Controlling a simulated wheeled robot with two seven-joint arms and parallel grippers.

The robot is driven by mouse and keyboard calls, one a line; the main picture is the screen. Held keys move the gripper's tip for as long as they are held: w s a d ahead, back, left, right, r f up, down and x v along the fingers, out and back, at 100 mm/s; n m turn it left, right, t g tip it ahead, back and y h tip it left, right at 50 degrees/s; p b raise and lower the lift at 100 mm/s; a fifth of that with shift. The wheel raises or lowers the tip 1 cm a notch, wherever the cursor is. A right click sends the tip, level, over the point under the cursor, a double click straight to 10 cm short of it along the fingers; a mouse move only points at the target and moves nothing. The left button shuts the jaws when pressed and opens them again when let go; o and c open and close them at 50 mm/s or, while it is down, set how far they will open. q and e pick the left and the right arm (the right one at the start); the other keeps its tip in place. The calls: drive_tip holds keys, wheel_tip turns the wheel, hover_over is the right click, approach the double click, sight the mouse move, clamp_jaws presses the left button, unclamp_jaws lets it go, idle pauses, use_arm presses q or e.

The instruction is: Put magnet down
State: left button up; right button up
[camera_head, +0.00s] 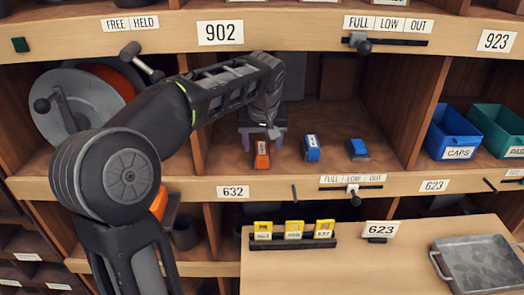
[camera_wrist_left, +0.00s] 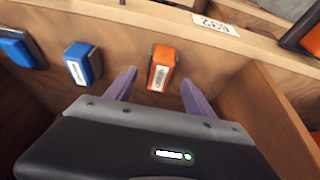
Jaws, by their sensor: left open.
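A small orange block with a white label (camera_head: 262,155) sits on the floor of the middle compartment, near its front edge; I cannot tell for sure that it is the magnet. My left gripper (camera_head: 262,143) reaches into this compartment from above and behind the block. In the left wrist view the gripper (camera_wrist_left: 157,88) is open, and the orange block (camera_wrist_left: 161,70) sits just beyond and between its purple fingertips, with nothing held. Two blue labelled blocks, one nearer (camera_head: 312,149) and one farther right (camera_head: 357,149), stand to its right. My right gripper is not in view.
Compartment walls (camera_head: 428,100) and the shelf's front lip (camera_head: 300,187) bound the space. A blue CAPS bin (camera_head: 453,135) and a green bin (camera_head: 497,130) stand to the right.

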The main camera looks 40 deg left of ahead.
use_arm(q)
drive_tip(key=v, duration=0.7)
drive_tip(key=shift+r, duration=0.25)
